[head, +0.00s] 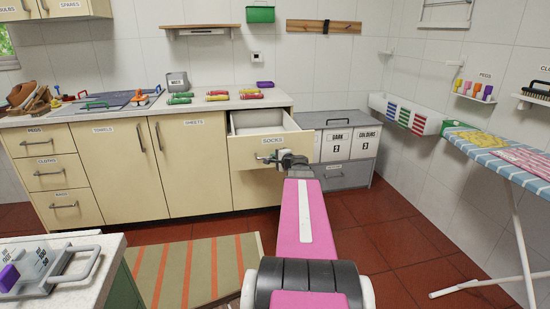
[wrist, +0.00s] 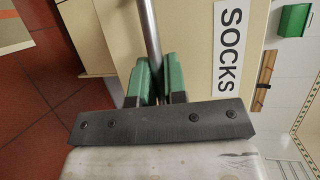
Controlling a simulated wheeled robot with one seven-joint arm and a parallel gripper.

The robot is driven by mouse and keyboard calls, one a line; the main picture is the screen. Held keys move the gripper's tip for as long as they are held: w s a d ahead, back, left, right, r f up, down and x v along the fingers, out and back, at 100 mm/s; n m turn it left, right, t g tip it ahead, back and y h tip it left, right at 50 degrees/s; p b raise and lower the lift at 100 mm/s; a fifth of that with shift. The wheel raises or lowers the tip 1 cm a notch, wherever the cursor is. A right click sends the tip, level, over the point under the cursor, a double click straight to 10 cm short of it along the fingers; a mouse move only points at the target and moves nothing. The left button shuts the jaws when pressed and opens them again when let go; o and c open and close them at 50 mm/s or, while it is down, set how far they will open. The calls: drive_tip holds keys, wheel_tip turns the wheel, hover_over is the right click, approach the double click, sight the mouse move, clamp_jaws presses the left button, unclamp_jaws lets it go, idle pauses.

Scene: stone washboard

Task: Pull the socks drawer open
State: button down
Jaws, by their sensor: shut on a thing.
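The socks drawer (head: 246,152) stands pulled out from the cream cabinet under the counter, and its pale inside shows from above. A SOCKS label is on its front. My gripper (head: 274,159) is at the drawer front in the head view. In the wrist view, the green-padded fingers of my gripper (wrist: 159,82) are shut around the metal bar handle (wrist: 150,38). The drawer front (wrist: 190,35) with its SOCKS label lies just behind the handle. The far ends of the handle are hidden in the wrist view.
A grey laundry unit (head: 346,176) marked DARK and COLOURS stands right of the drawer. Rolled socks (head: 218,97) lie on the counter (head: 120,112) above. An ironing board (head: 505,160) is at the right. A striped rug (head: 190,272) lies on the red tiled floor.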

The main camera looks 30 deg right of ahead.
drive_tip(key=c, duration=1.2)
unclamp_jaws()
drive_tip(key=v, duration=1)
drive_tip(key=shift+s, duration=0.4)
drive_tip(key=a+f+n+g+y, duration=0.2)
drive_tip(key=a+f+n+g, duration=0.3)
drive_tip(key=a, duration=0.5)
drive_tip(key=a+f+n+g+y, duration=0.1)
drive_tip(key=a+f+n+g, duration=0.25)
drive_tip(key=a+f, duration=0.5)
drive_tip(key=s+a+f+n+g+h, duration=0.2)
drive_tip(key=s+a+f+n+g, duration=0.1)
drive_tip(key=a, duration=0.4)
drive_tip(key=s+a+f+n+g+h, duration=0.3)
drive_tip(key=s+a+f+n+g, duration=0.1)
drive_tip(key=a, duration=0.3)
drive_tip(key=shift+s+a+f+n, duration=0.35)
drive_tip(key=shift+s+n, duration=0.35)
drive_tip(key=shift+n, duration=0.15)
